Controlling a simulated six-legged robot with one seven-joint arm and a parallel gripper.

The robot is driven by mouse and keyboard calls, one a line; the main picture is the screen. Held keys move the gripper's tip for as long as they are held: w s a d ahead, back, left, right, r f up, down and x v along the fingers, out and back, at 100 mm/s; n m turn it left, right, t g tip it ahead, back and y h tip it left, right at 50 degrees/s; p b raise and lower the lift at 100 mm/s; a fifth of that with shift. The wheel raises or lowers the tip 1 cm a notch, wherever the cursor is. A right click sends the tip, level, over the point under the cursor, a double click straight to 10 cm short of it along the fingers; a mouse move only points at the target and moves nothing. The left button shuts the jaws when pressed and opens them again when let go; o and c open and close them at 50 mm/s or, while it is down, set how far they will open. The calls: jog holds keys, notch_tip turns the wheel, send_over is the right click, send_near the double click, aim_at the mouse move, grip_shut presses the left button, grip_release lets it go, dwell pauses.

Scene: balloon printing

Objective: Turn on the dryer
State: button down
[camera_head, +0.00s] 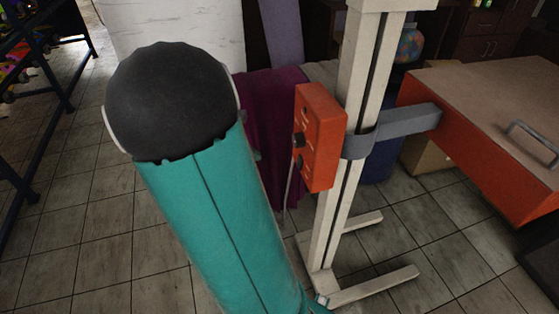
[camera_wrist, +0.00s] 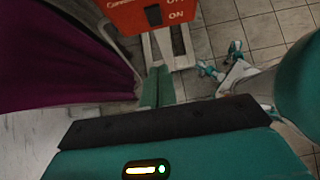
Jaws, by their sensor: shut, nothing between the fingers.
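The orange control box (camera_head: 319,137) of the dryer is fixed to an upright white stand (camera_head: 367,80), and dark knobs or switches show on its left face. In the wrist view the box (camera_wrist: 128,14) is at the top, with a black switch (camera_wrist: 153,14) beside "OFF" and "ON" lettering. My gripper (camera_wrist: 157,72) is shut and empty, its narrow teal fingers pointing up toward the box from just below the switch. I cannot tell whether they touch it. In the head view my large teal arm hides the area left of the stand, and the gripper is not visible there.
A grey bracket (camera_head: 392,132) joins the stand to a broad orange-sided unit (camera_head: 485,143) with a metal handle. A purple cloth (camera_head: 272,125) hangs behind the box and fills the wrist view's left. The stand's feet spread over the tiled floor. A dark rack stands far left.

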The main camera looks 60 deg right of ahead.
aim_at(298, 164)
jog(key=shift+s+d+r+x, duration=0.25)
jog(key=shift+r+x, duration=0.05)
jog(key=shift+x, duration=1.85)
jog(key=shift+s+d+r+x, duration=0.2)
jog(key=shift+s+r+x, duration=0.1)
jog(key=shift+x, duration=1.8)
jog(key=shift+s+d+r+x, duration=0.25)
jog(key=shift+r+x, duration=0.1)
jog(key=shift+x, duration=1.8)
jog(key=shift+f, duration=0.1)
jog(key=shift+s+d+f, duration=0.1)
jog(key=shift+s+d, duration=0.05)
jog(key=shift+d, duration=0.05)
jog(key=shift+r, duration=0.9)
